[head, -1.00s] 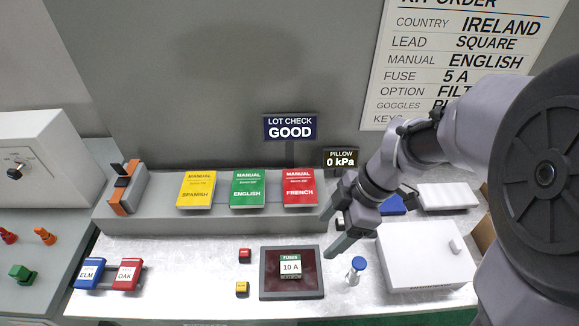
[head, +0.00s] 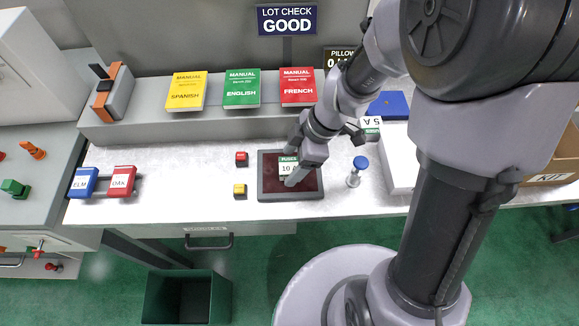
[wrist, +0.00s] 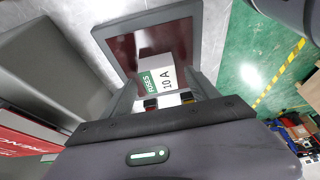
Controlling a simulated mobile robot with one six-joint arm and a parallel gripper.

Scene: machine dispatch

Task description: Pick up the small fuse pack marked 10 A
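The small fuse pack marked 10 A (head: 287,168), white with a green band, sits in a dark-red tray with a dark rim (head: 262,190) on the bench. My gripper (head: 295,170) is over the tray and hides part of the pack. In the wrist view, the pack (wrist: 164,78) lies ahead between the two fingers of my gripper (wrist: 165,92). The fingers look open with space on both sides, and I cannot see contact. Another pack marked 5 A (head: 371,123) is behind my arm to the right.
Red (head: 241,159) and yellow (head: 240,190) small blocks are left of the tray. A blue-topped post (head: 357,170) stands close on its right. A grey ledge with manuals (head: 180,120) runs behind. A green bin (head: 187,297) is on the floor in front.

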